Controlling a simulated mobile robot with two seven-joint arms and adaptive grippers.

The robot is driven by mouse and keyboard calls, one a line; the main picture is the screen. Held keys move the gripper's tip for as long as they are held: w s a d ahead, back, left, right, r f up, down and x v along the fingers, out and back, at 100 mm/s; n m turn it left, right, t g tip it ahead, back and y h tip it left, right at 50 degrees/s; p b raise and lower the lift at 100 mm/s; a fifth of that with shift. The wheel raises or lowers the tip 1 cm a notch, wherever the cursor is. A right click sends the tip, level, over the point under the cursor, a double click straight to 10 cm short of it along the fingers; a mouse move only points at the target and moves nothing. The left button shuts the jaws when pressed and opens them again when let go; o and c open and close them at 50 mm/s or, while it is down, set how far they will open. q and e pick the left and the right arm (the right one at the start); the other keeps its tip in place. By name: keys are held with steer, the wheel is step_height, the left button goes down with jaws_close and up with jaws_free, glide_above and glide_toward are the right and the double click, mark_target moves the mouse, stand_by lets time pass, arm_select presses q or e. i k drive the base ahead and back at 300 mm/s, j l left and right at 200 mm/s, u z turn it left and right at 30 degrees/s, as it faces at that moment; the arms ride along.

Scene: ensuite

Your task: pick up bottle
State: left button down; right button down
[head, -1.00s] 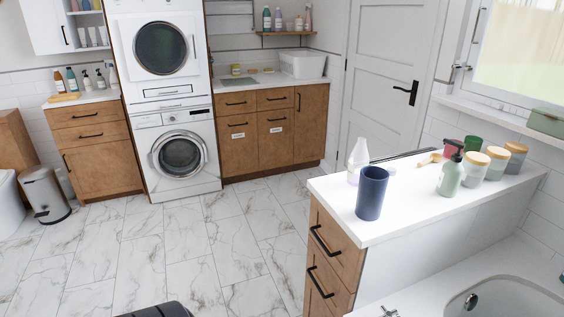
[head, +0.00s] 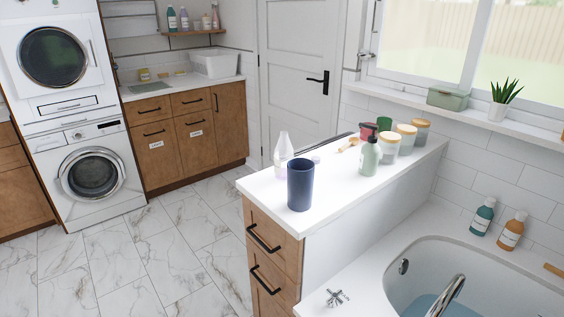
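Several bottles are in the head view. A white bottle (head: 282,150) stands upright on the white counter (head: 345,190), partly behind a dark blue cup (head: 300,186). A pale green pump bottle (head: 369,158) stands further right on the counter, with a red-and-black pump bottle (head: 366,131) partly hidden behind it. A teal bottle (head: 482,217) and an orange bottle (head: 511,232) stand on the bathtub's rim by the tiled wall. Neither of my grippers is in view.
Lidded jars (head: 388,144) and a wooden brush (head: 348,144) are on the counter. The bathtub (head: 390,283) with its tap (head: 447,296) lies at lower right. A washer (head: 92,176) and cabinets stand at left. The marble floor (head: 150,245) between is clear.

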mark_target(284, 150)
steer(key=i+j+u, duration=0.35)
steer(key=j, duration=0.3)
steer(key=i+j+u, duration=0.35)
steer(key=i+j, duration=0.15)
steer(key=i, duration=0.15)
steer(key=i+j, duration=0.2)
steer(key=i, duration=0.3)
steer(key=i+j, duration=0.25)
steer(key=i, duration=0.3)
steer(key=i+j+u, duration=0.1)
steer(key=i+j, duration=0.15)
steer(key=i, duration=0.25)
steer(key=i+z, duration=0.2)
steer(key=z, duration=0.3)
steer(key=i+j+z, duration=0.1)
steer(key=i+z, duration=0.15)
steer(key=z, duration=0.25)
steer(key=i+j+z, duration=0.15)
steer(key=z, duration=0.35)
steer(key=i+j+z, duration=0.2)
steer(key=z, duration=0.25)
